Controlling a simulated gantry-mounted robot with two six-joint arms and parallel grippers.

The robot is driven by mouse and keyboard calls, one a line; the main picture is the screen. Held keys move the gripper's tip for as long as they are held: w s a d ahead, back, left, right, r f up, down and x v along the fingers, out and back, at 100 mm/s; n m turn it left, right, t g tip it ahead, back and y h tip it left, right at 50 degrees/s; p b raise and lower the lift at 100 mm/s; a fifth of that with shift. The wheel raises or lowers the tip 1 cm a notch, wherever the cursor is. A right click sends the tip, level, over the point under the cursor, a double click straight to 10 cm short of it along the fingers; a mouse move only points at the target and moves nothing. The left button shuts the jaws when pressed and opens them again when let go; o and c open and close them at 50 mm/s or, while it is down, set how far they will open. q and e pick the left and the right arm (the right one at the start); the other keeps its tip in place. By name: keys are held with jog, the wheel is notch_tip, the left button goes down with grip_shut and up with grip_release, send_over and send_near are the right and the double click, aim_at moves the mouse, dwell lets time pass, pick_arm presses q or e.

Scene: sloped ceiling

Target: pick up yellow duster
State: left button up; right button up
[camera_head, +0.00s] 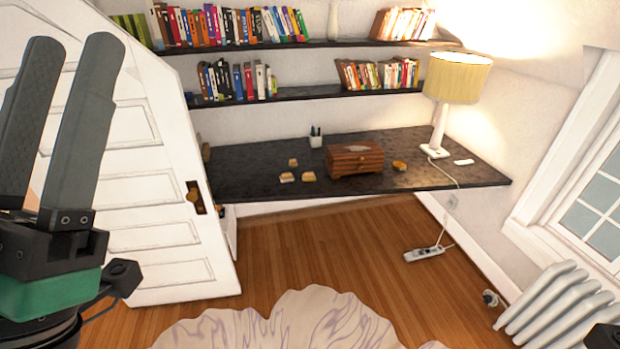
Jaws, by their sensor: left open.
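My left gripper (72,55) is large and near at the left edge, with its two dark fingers pointing up and apart, empty. No yellow duster can be made out for sure. Several small tan-yellow pieces lie on the dark desk (240,180) across the room: one (287,177) at the front left, one (309,176) beside it, and a rounder orange-yellow one (399,165) right of a wooden box. They are too small to identify. My left gripper is far from the desk and touches nothing.
The wooden box (355,158), a pen cup (316,138) and a yellow-shaded lamp (457,80) stand on the desk. A white door (160,200) is at left, a radiator (550,305) at right. A pale rug (285,322) lies in front; wooden floor (330,245) before the desk is clear.

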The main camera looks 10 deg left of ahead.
pick_arm(q)
jog(key=o, duration=0.8)
